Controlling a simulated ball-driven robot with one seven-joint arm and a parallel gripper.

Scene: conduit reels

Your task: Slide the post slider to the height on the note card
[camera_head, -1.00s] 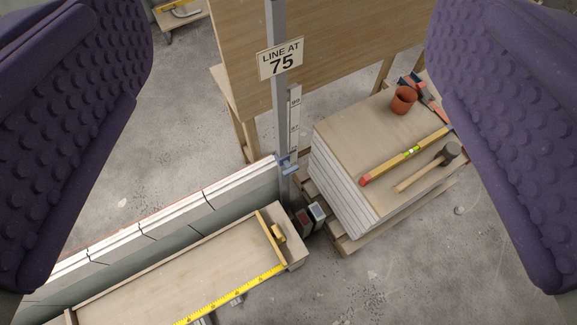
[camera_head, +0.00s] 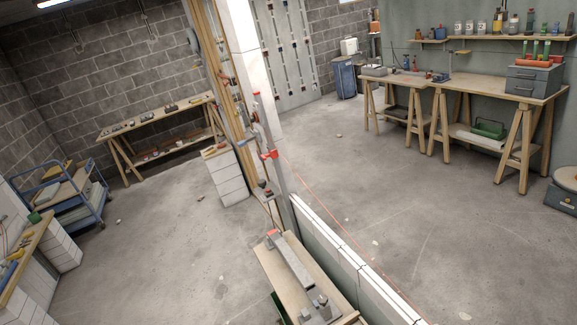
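A slim grey upright post (camera_head: 280,190) stands at the far end of a low white block wall (camera_head: 345,262), near the middle of the view. A small red piece (camera_head: 268,155) sits on the post partway up; I cannot tell whether it is the post slider. The note card cannot be made out in this view, nor can any scale on the post. My gripper is not in view.
A plank (camera_head: 268,262) with a grey metal tool lies left of the wall. A thin orange line (camera_head: 335,218) runs along its right side. Workbenches (camera_head: 465,85) stand right, a blue cart (camera_head: 68,195) left. Open floor (camera_head: 155,245) lies between.

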